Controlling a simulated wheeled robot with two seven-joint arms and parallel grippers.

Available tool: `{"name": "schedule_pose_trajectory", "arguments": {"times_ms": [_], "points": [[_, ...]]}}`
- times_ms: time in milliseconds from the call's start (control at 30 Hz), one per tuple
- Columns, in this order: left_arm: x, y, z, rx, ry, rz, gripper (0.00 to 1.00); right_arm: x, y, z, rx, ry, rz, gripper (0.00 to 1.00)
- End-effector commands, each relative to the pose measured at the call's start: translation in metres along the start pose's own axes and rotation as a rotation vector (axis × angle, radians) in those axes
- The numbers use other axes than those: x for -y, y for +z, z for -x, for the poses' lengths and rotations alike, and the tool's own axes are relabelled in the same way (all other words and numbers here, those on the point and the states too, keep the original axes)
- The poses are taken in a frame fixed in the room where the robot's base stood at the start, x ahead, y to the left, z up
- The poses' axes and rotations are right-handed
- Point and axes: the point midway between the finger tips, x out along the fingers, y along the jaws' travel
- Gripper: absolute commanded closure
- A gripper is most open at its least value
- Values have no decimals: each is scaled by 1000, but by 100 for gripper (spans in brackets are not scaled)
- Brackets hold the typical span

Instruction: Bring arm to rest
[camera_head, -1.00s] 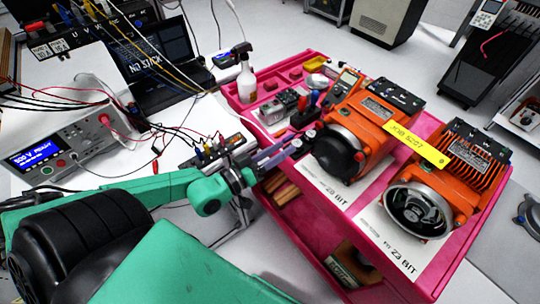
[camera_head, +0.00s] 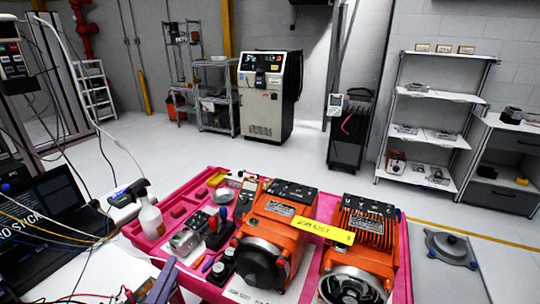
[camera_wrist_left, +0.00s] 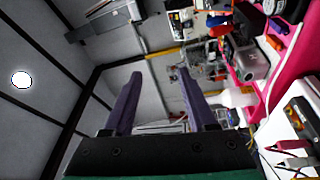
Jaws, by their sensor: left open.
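My left gripper shows only in part at the bottom edge of the head view, where a purple finger (camera_head: 163,285) sticks up in front of the pink cart. In the left wrist view my left gripper (camera_wrist_left: 160,72) is open, its two purple fingers apart with nothing between them. The rest of my left arm is out of the head view. My right gripper is in neither view.
A pink cart (camera_head: 130,232) carries two orange motors (camera_head: 270,230) (camera_head: 365,235), a spray bottle (camera_head: 150,215) and small tools. A laptop (camera_head: 40,215) stands on the left.

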Motion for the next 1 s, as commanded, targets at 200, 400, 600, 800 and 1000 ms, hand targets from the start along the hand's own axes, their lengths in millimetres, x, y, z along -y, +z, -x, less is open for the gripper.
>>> {"name": "schedule_pose_trajectory", "arguments": {"times_ms": [200,400,600,800,1000], "points": [[23,-122,31,-810,331,1693,43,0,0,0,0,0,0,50],[105,-100,90,1462,-908,-2580,43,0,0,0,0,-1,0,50],[139,-18,118,1283,-922,-1708,43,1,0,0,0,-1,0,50],[159,53,128,1233,-921,-1177,43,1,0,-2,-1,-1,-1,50],[242,70,135,1268,-940,-1175,43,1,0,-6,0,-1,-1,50]]}}
